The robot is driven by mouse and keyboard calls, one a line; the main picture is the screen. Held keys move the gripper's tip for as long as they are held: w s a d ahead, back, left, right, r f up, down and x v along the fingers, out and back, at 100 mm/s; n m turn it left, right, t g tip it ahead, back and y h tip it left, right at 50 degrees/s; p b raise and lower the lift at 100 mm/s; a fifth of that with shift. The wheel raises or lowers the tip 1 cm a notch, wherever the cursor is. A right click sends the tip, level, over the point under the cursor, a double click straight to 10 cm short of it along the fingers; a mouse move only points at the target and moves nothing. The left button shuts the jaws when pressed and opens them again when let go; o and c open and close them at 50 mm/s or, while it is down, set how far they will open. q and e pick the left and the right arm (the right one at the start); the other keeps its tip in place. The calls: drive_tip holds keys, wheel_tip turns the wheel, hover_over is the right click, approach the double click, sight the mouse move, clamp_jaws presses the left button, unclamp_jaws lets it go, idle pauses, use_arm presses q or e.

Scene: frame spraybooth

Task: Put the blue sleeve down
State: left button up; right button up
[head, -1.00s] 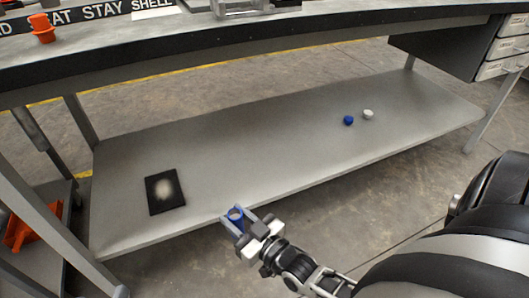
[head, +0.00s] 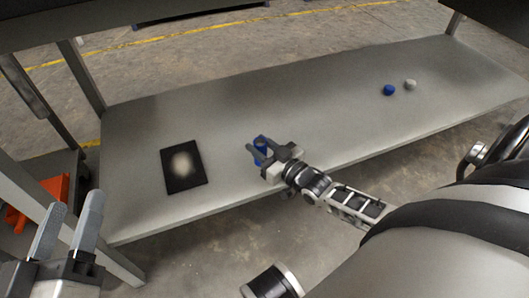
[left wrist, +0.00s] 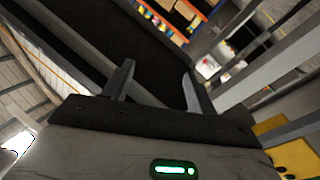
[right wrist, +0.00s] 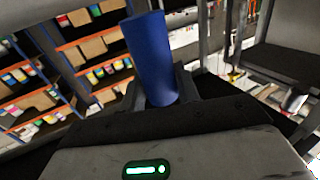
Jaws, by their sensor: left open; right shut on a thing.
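The blue sleeve (head: 260,147) is a small hollow cylinder held in my right gripper (head: 262,156) over the front part of the grey lower shelf (head: 300,110). In the right wrist view the sleeve (right wrist: 150,55) stands between the jaws, which are shut on it. I cannot tell whether its lower end touches the shelf. A black square mat (head: 200,178) with a pale blotch lies on the shelf, left of the sleeve and apart from it. My left gripper (head: 72,228) is open and empty at the lower left; it also shows in the left wrist view (left wrist: 158,88).
A blue cap-like piece (head: 389,90) and a white one (head: 411,84) sit at the shelf's right. The bench's underside and legs (head: 82,75) frame the shelf. An orange object (head: 40,200) lies at the far left. The shelf's middle is clear.

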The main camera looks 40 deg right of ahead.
drive_tip(key=d+f, duration=0.1)
drive_tip(key=w+f+b, duration=0.1)
drive_tip(key=shift+w+d+f+b, duration=0.2)
drive_tip(key=shift+d+f+b, duration=0.1)
drive_tip(key=shift+d+f, duration=0.1)
wheel_tip(320, 180, down, 3)
drive_tip(key=shift+r+b, duration=0.1)
drive_tip(key=shift+b, duration=1.1)
use_arm(q)
wheel_tip(320, 180, up, 9)
drive_tip(key=m+t+h, duration=0.3)
drive_tip(key=m+h, duration=0.3)
drive_tip(key=m, duration=0.3)
drive_tip(key=shift+s+a+f+h, duration=0.15)
drive_tip(key=shift+s+f+h, duration=0.05)
drive_tip(key=shift+s+h, duration=0.1)
use_arm(e)
drive_tip(key=o, duration=1)
drive_tip(key=shift+f, duration=0.2)
